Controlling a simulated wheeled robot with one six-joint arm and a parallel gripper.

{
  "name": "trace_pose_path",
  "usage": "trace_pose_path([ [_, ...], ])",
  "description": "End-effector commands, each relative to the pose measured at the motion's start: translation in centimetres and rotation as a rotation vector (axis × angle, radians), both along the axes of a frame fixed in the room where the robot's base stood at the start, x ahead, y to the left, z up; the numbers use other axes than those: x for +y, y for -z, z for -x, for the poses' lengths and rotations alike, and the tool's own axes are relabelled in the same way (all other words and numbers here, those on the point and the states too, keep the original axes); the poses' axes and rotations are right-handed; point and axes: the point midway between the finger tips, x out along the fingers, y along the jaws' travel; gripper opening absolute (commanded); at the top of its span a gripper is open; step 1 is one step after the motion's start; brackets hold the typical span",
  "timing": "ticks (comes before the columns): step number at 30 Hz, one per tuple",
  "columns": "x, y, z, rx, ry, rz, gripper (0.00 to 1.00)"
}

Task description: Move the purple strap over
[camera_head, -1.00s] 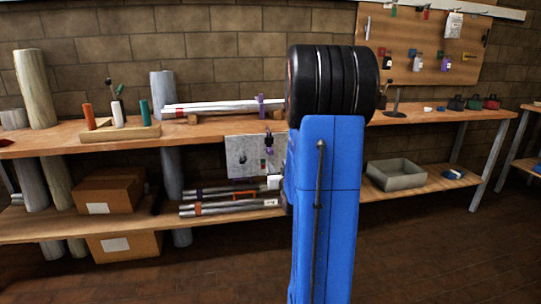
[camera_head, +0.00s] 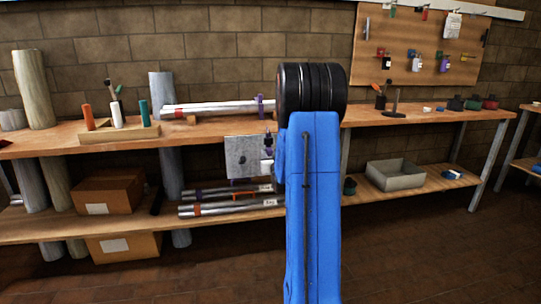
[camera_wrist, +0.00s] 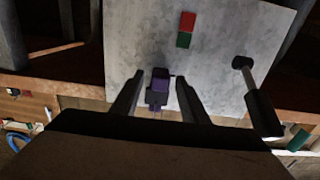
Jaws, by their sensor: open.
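A purple strap piece (camera_wrist: 158,86) shows in the wrist view against a grey plate (camera_wrist: 215,35). My gripper (camera_wrist: 157,100) is open, with one finger on each side of the purple piece; I cannot tell whether they touch it. In the head view the grey plate (camera_head: 238,160) hangs at the bench's front edge, partly hidden by my arm. A purple strap (camera_head: 259,104) is around the pale pipes (camera_head: 215,107) on the bench top. I cannot tell which purple strap the task means.
A dark-handled rod (camera_wrist: 260,105) stands out from the plate, right of my gripper. Red and green patches (camera_wrist: 186,28) mark the plate. More pipes (camera_head: 230,207) lie on the lower shelf, with cardboard boxes (camera_head: 108,192) to the left and a grey tray (camera_head: 396,176) to the right.

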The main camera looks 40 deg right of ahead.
Motion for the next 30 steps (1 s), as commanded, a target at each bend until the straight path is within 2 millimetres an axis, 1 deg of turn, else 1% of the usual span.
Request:
trace_pose_path([
  [5, 0.0, 0.0, 0.0, 0.000, 0.000, 0.000, 0.41],
  [6, 0.0, 0.0, 0.0, 0.000, 0.000, 0.000, 0.38],
  [11, 0.0, 0.0, 0.0, 0.000, 0.000, 0.000, 0.00],
  [15, 0.0, 0.1, 0.0, 0.001, 0.000, -0.001, 0.00],
  [17, 0.0, 0.4, 0.0, 0.001, 0.000, -0.001, 0.00],
  [24, 0.0, 4.2, 0.0, 0.003, 0.000, -0.004, 0.00],
  [27, 0.0, 5.3, 0.0, 0.003, 0.001, -0.003, 0.00],
  [30, 0.0, 6.0, 0.0, 0.003, 0.001, -0.002, 0.00],
])
